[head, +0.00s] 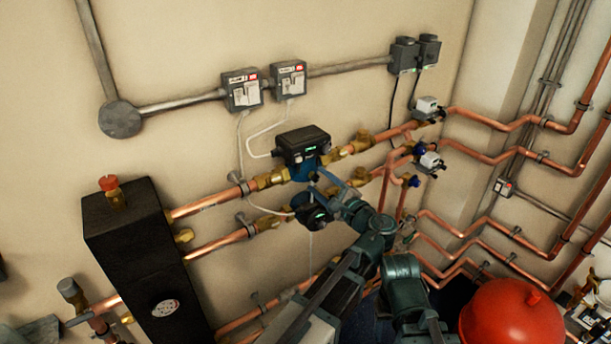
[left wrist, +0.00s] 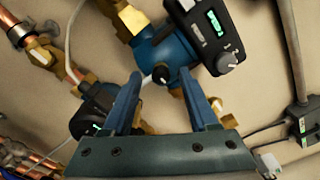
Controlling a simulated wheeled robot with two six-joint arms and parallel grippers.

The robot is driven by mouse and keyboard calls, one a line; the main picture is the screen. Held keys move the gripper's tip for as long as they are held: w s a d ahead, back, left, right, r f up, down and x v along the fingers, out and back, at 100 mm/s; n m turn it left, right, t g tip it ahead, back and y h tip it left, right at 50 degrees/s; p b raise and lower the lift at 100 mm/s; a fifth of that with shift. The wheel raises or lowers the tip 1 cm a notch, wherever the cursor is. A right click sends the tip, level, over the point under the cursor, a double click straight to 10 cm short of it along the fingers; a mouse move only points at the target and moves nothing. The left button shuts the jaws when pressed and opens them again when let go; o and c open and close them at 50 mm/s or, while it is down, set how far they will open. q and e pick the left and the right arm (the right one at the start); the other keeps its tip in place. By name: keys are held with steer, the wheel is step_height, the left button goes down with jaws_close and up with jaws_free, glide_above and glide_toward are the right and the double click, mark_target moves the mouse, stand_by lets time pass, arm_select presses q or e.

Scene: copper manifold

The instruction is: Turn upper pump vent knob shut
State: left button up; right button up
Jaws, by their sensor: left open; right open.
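The upper pump (head: 305,168) has a blue body and a black control box with a lit green display. It sits in the upper copper line on the wall. In the left wrist view its blue body (left wrist: 172,48) is just beyond my fingers. Contact cannot be told. In the head view the knob is hidden. My right gripper is not in view.
The lower pump (head: 314,212) is close below my left gripper. Copper pipes with brass valves run along the wall. A black box (head: 135,255) stands at left and a red vessel (head: 512,312) at lower right. Cables hang from grey switch boxes (head: 243,90).

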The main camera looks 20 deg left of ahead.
arm_select(q)
steer(key=shift+w+a, duration=0.15)
steer(key=shift+a, duration=0.05)
steer(key=shift+d+r, duration=0.1)
jaws_close()
